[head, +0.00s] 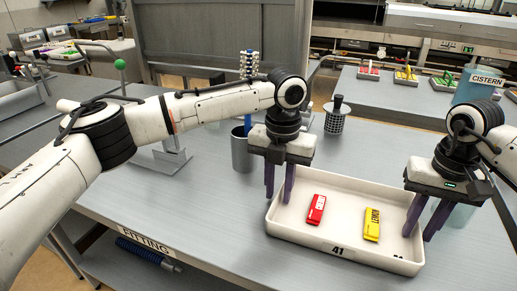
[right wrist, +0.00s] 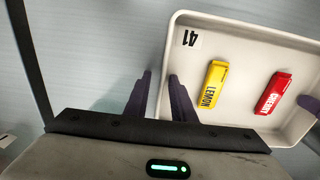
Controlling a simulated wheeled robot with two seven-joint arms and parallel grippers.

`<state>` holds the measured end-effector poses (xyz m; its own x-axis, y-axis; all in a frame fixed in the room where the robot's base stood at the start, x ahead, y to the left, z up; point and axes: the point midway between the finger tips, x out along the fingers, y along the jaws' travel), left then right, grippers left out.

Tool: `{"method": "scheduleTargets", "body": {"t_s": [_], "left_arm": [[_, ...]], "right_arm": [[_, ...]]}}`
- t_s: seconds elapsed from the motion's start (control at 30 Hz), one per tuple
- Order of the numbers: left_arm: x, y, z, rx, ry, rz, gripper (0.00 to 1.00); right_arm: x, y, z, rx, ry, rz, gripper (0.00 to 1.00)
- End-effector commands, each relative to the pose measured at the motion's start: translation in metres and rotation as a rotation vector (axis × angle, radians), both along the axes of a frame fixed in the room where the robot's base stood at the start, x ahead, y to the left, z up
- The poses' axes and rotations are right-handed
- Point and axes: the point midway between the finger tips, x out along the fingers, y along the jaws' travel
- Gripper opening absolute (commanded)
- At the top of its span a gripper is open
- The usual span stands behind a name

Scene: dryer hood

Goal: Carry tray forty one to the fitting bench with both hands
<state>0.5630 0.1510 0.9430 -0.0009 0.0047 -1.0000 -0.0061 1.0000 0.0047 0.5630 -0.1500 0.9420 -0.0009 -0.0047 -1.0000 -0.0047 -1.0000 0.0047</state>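Tray 41 (head: 335,246) is a cream, shallow tray resting on the grey bench labelled FITTING (head: 146,243). Inside it lie a red packet (head: 316,210) and a yellow packet (head: 372,225). In the right wrist view the yellow one reads LEMON (right wrist: 213,85) and the number 41 shows on the tray. My left gripper (head: 280,197) is at the tray's left end, fingers down and parted around the wall. My right gripper (head: 424,230) is at the right end. In the right wrist view its parted fingers (right wrist: 160,95) stand either side of the wall, one inside the tray.
A grey cup (head: 241,150) with a stacked rod stands behind my left gripper. A dark mesh canister (head: 335,120) stands behind the tray. A bluish CISTERN container (head: 474,86) is at right. A back bench holds coloured items. The bench left of the tray is clear.

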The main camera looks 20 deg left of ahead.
Motion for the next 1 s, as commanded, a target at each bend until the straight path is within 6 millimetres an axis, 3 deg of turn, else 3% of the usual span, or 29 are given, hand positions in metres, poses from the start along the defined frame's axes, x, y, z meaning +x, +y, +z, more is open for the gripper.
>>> {"method": "scheduleTargets", "body": {"t_s": [0.37,0.8,1.0], "left_arm": [[0.000,-0.003,0.009,-0.005,-0.002,-0.004,0.22],[0.000,-0.002,0.095,-0.004,-0.003,-0.002,0.22],[0.000,-0.002,0.117,-0.003,-0.001,-0.003,0.22]], "right_arm": [[0.000,0.002,0.001,0.004,-0.001,0.004,0.22],[0.000,0.003,0.001,0.005,-0.001,0.005,0.22],[0.000,0.003,0.001,0.005,-0.001,0.005,0.22]]}}
